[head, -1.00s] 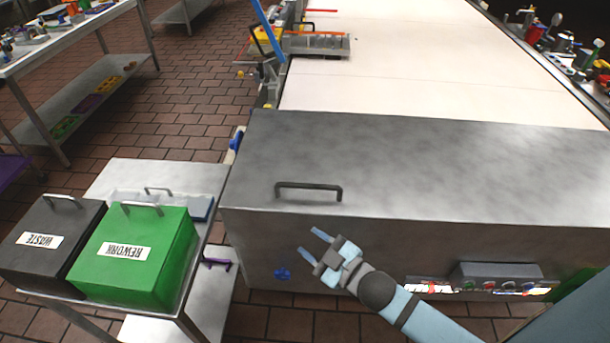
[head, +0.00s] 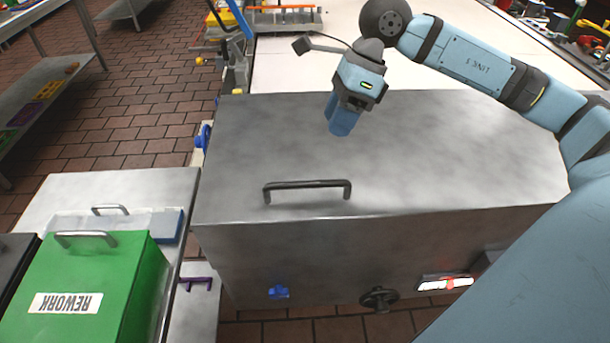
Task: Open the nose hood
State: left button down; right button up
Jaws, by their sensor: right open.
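The nose hood (head: 235,150) is a grey metal cover at the near end of the conveyor, and it lies closed. Its dark bar handle (head: 307,185) stands near the front edge of the top. My right gripper (head: 341,127) is open and points down over the hood's top, behind and slightly right of the handle. It is apart from the handle, with nothing seen between its fingers; the gap between the fingers is hard to see from this angle. My left gripper is out of view.
A green REWORK bin (head: 90,270) stands on a metal side table (head: 150,183) at the left. A blue knob (head: 278,292) and a dark round knob (head: 378,299) are on the front face. My right arm hides part of the front right. The pale conveyor belt (head: 300,66) runs behind.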

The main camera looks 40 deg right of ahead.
aim_at(307, 182)
jog(key=x, duration=1.3)
grip_shut()
